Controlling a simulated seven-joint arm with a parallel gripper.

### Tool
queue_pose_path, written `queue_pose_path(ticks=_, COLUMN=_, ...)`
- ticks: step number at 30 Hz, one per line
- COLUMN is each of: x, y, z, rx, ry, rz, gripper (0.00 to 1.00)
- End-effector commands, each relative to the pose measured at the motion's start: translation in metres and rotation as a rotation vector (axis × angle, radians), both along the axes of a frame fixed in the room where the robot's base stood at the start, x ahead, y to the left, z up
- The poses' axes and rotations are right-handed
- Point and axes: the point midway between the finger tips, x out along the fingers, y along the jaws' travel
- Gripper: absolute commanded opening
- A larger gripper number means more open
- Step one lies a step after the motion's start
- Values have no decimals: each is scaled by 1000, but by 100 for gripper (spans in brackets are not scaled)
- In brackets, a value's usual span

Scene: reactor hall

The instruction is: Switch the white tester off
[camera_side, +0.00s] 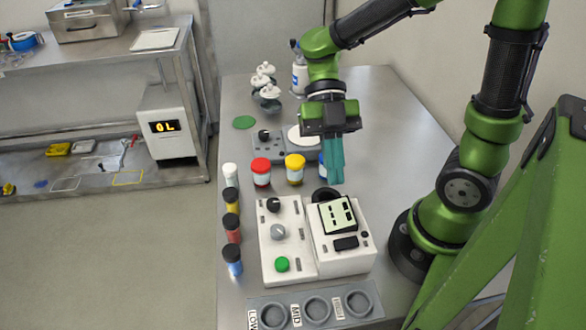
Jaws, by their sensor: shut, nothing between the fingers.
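The white tester (290,261) stands on the grey bench in the side view. Its left panel carries a black knob (273,205), a grey knob (278,232) and a green button (282,264). Its right part has a tilted pale display (338,216) with dark marks and a dark window (346,244) below it. My gripper (337,181) points down with its teal fingers shut and empty. In the picture its tips are just above the back of the right part; I cannot tell the exact height.
Jars with red (261,166) and yellow (295,163) lids stand behind the tester, with a blue one partly hidden by my fingers. Several small bottles (232,228) line the left edge. A grey holder (383,313) with round wells lies in front. A grey scale-like device (268,148) stands farther back.

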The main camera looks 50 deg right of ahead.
Motion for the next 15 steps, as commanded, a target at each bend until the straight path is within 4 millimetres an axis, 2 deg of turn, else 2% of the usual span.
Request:
queue_pose_path(ticks=6, x=17, y=-13, z=20, rx=0, ry=0, rz=-1, gripper=0)
queue_pose_path(ticks=15, x=21, y=-16, z=25, rx=-1, ry=1, rz=0, gripper=0)
